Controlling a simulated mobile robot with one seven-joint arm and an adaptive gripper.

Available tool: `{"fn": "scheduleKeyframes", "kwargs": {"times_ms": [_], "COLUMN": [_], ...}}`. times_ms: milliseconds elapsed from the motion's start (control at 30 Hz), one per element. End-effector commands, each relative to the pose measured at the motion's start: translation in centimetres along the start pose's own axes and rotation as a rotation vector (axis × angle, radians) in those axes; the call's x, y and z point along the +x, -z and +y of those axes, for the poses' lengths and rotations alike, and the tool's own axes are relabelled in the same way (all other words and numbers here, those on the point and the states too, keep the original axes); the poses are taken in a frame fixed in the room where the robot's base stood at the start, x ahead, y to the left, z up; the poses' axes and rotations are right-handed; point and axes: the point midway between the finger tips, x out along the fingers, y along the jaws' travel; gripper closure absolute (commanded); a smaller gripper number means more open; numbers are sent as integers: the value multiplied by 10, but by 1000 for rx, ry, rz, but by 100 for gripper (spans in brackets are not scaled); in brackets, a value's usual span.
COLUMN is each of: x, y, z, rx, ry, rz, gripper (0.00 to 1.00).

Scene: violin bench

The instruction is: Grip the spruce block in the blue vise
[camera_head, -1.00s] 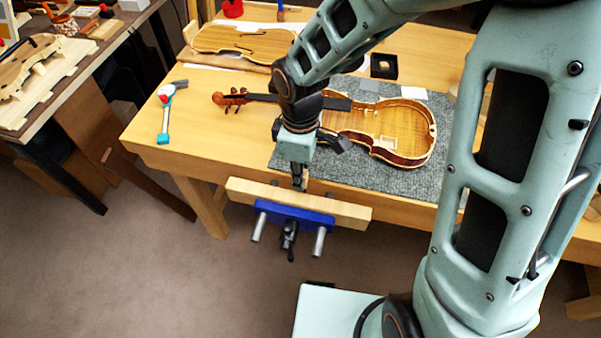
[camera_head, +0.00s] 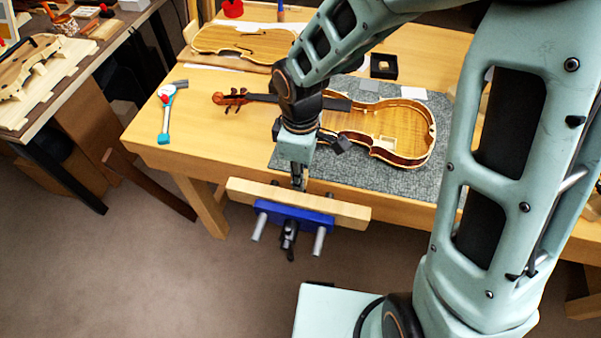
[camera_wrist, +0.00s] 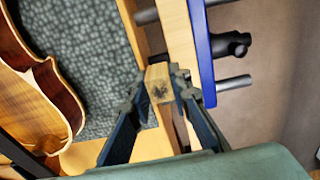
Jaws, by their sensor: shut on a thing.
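The blue vise (camera_head: 294,215) is on the front edge of the bench, with a long pale wooden jaw facing (camera_head: 345,211). In the wrist view its blue front plate (camera_wrist: 201,50) and wooden facing (camera_wrist: 178,35) stand at the top right. My gripper (camera_head: 298,185) points down at the bench edge, behind the facing. In the wrist view my gripper (camera_wrist: 158,86) is shut on the small pale spruce block (camera_wrist: 159,83), one finger on each side. The block is at the gap between bench edge and facing. Its lower part is hidden, so I cannot tell whether the vise jaws touch it.
An open violin body (camera_head: 390,130) lies on a grey mat (camera_head: 300,163) just behind my gripper. A small hammer (camera_head: 166,110) lies at the bench's left. A violin plate (camera_head: 240,40) and a black box (camera_head: 384,66) are farther back.

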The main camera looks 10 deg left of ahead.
Motion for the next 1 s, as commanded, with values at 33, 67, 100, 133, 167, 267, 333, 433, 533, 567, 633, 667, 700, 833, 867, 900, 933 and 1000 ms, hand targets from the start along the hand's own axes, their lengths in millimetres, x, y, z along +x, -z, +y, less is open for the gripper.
{"fn": "scheduleKeyframes", "kwargs": {"times_ms": [33,67,100,133,167,267,333,433,533,567,633,667,700,833,867,900,933,1000], "x": [0,0,0,1,1,3,5,8,10,11,13,14,12,12,12,12,12,12], "y": [0,0,0,0,0,0,0,0,0,0,0,0,0,0,0,0,0,0], "z": [0,0,0,0,0,0,0,0,0,0,0,0,0,0,0,0,0,0], "rx": [0,0,0,0,0,0,0,0,0,0,0,0,0,0,0,0,0,0], "ry": [0,0,0,0,0,0,0,0,1,1,1,1,0,0,0,0,0,0], "rz": [0,0,0,0,0,0,0,0,0,0,0,0,0,0,0,0,0,0], "gripper": [95,95,95,95,95,95,95,95,95,95,95,95,79,64,62,62,62,62]}}
